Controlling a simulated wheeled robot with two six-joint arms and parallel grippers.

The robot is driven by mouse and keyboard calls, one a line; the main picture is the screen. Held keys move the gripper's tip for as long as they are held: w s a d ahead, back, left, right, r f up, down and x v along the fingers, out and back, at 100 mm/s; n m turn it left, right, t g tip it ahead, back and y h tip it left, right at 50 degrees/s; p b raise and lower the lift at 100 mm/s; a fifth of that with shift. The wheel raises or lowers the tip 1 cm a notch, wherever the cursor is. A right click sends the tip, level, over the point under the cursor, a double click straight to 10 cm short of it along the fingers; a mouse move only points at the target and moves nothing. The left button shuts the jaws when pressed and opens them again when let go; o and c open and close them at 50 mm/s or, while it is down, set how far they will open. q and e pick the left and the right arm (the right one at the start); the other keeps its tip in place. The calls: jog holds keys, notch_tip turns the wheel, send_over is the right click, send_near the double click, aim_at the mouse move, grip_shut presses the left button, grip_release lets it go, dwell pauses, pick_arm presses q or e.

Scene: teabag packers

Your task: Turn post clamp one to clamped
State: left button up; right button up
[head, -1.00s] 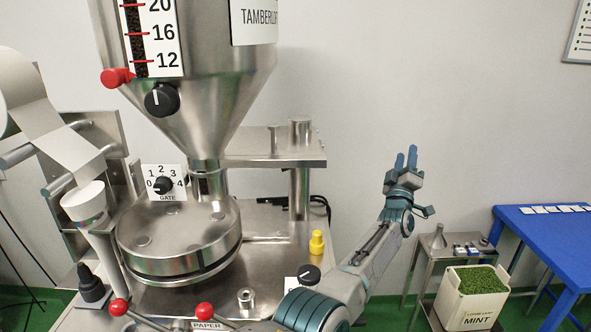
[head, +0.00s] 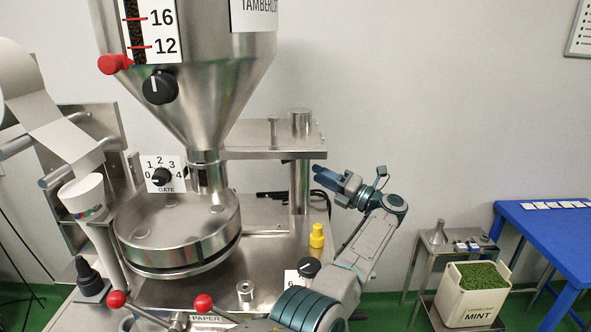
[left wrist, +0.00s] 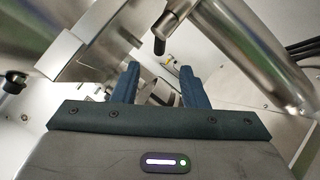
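My left gripper (head: 330,180) is in the head view, just right of the steel post (head: 299,190) that stands under the machine's shelf, with its fingers pointing left. In the left wrist view its two fingers (left wrist: 160,88) are apart with nothing held between them. Beyond the fingertips is a metal rod with a black tip (left wrist: 160,46), and a thick steel cylinder (left wrist: 240,50) is to the right. A dark lever-like piece (head: 273,194) shows left of the post in the head view. I cannot tell for certain which part is post clamp one, or its setting. My right gripper is not in view.
A steel hopper (head: 205,85) and a round drum (head: 180,225) stand left of the post. A yellow fitting (head: 317,236) and a black knob (head: 308,267) are below my gripper. Black cables run behind the post. A mint bin (head: 474,308) and blue table (head: 550,230) are at right.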

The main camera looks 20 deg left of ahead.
aim_at(293, 160)
pick_arm(q)
jog(key=p+x, duration=0.2)
jog(key=x, duration=0.1)
jog(key=p+x, duration=0.2)
jog(key=x, duration=0.2)
jog(key=shift+a+r, duration=0.3)
jog(key=shift+w+a+f+p, duration=0.1)
jog(key=shift+w+a+p, duration=0.2)
jog(key=shift+a+p, duration=0.25)
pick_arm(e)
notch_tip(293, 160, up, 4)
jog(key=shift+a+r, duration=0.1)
pick_arm(q)
jog(key=shift+c, duration=0.4)
